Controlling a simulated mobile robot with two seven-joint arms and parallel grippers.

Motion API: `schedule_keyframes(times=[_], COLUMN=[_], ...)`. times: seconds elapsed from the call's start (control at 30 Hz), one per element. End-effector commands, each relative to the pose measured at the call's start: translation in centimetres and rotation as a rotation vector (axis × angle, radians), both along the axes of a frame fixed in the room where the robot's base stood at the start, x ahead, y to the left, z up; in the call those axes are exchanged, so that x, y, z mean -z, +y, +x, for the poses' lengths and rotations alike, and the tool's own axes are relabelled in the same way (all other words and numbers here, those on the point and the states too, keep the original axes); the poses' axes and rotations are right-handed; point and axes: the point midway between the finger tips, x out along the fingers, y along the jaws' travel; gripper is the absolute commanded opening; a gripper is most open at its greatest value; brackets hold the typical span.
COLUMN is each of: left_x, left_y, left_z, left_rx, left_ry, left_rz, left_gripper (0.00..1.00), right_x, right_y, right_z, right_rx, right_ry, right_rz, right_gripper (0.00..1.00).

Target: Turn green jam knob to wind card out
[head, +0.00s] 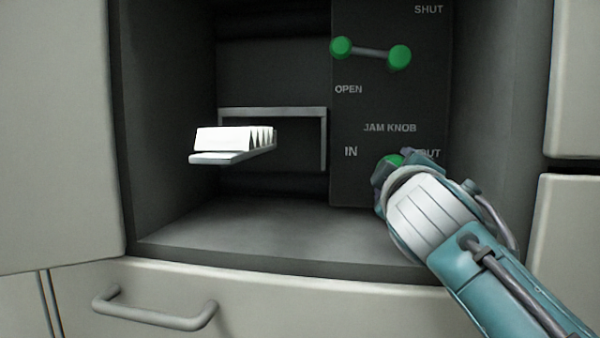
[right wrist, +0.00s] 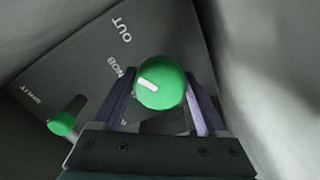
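The green jam knob (right wrist: 160,82) is round with a white mark on its face. It sits on a dark panel, between the words IN and OUT. In the head view only a bit of the knob (head: 391,160) shows past my right gripper (head: 390,178). In the right wrist view the right gripper's fingers (right wrist: 160,95) lie along both sides of the knob and look closed on it. A white pleated card (head: 232,139) rests on a flat grey tongue sticking out of a metal frame (head: 323,140) left of the panel. My left gripper is not in view.
A grey lever with two green ball ends (head: 370,51) sits above the knob, between SHUT and OPEN; a green end also shows in the right wrist view (right wrist: 62,124). Recess walls close in on both sides. A drawer with a handle (head: 155,316) is below. The recess floor (head: 260,232) is clear.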

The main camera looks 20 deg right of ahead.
Motion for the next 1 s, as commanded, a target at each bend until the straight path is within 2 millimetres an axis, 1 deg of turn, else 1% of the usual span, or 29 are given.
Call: schedule_keyframes(times=[0.03, 0.1, 0.2, 0.43, 0.53, 0.67, 0.8, 0.9, 1.0], left_x=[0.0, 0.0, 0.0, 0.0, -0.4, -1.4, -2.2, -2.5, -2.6], left_y=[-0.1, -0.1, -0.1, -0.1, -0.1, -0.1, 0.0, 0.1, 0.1], left_z=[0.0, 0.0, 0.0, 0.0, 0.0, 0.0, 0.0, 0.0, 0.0], left_rx=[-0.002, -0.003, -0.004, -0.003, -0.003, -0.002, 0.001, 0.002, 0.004], left_ry=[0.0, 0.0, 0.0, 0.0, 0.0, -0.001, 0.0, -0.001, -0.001], left_rz=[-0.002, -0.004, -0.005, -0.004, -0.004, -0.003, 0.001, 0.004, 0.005], left_gripper=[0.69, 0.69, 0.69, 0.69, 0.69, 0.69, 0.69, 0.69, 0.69], right_x=[0.0, 0.0, 0.0, 0.0, 0.0, -0.2, -0.2, -0.1, 0.0], right_y=[0.0, 0.0, 0.0, 0.0, 0.4, 1.4, 2.9, 3.9, 4.6], right_z=[0.0, 0.0, 0.0, 0.0, -0.5, -2.3, -4.7, -6.3, -7.5], right_rx=[0.0, 0.0, 0.0, 0.0, -0.001, -0.001, 0.0, 0.0, -0.002], right_ry=[0.0, 0.001, 0.001, 0.002, 0.003, 0.004, 0.004, 0.004, 0.003], right_rz=[0.0, -0.001, -0.002, -0.003, -0.001, 0.001, 0.001, 0.001, 0.0], right_gripper=[0.82, 0.9, 0.99, 0.99, 0.99, 0.99, 0.99, 0.99, 0.99])
